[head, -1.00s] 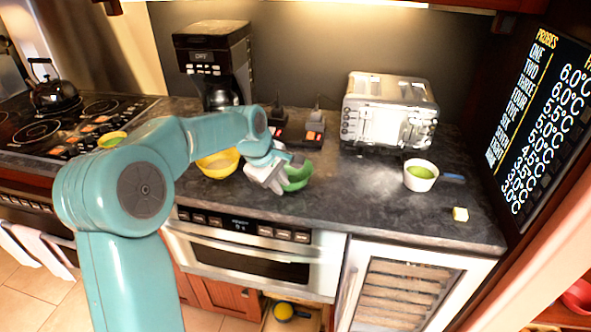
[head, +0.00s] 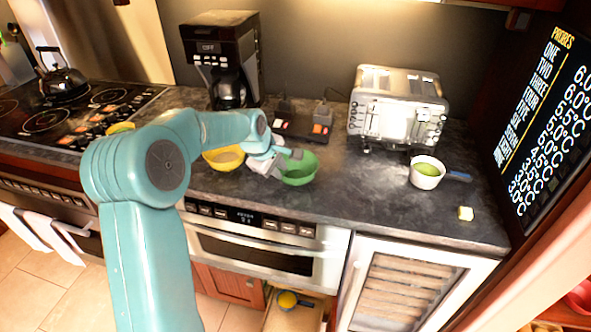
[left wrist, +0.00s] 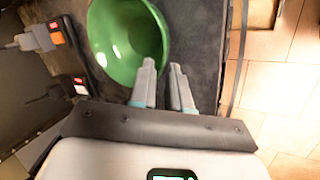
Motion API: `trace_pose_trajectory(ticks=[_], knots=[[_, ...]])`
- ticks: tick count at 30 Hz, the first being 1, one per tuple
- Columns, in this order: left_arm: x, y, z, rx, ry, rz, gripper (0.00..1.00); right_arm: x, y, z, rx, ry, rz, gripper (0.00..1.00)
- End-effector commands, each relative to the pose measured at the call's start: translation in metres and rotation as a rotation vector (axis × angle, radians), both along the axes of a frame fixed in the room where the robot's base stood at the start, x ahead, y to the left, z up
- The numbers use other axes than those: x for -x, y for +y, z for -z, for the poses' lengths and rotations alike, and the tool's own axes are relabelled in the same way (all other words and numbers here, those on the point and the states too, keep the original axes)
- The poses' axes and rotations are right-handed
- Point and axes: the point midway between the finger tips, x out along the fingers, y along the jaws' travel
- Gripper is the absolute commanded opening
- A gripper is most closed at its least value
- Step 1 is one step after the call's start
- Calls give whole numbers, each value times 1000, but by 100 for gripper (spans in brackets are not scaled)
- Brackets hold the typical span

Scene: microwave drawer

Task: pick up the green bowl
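The green bowl (head: 300,174) stands on the dark counter, in front of the power switches. In the left wrist view the green bowl (left wrist: 115,45) fills the upper middle, with its hollow side showing. My left gripper (head: 284,160) is at the bowl's left side in the head view. In the left wrist view its fingers (left wrist: 162,66) are apart, one over the bowl's inside and one just outside the rim. The rim lies between the fingertips; I cannot tell whether they touch it. My right gripper is not in view.
A yellow bowl (head: 224,158) stands close to the left of my gripper. A coffee maker (head: 222,60) and a toaster (head: 397,110) stand behind. The counter's front edge is near.

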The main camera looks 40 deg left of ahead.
Motion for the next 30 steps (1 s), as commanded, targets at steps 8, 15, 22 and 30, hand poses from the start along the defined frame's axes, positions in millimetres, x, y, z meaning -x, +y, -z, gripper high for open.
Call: trace_pose_trajectory(ticks=[8,15,22,30], knots=[[-13,2,23,3,4,0,17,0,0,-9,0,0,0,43],[-29,4,54,2,2,0,17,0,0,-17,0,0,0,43],[-30,5,57,0,0,0,17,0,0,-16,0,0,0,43],[-30,5,56,-1,-2,0,0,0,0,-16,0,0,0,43]])
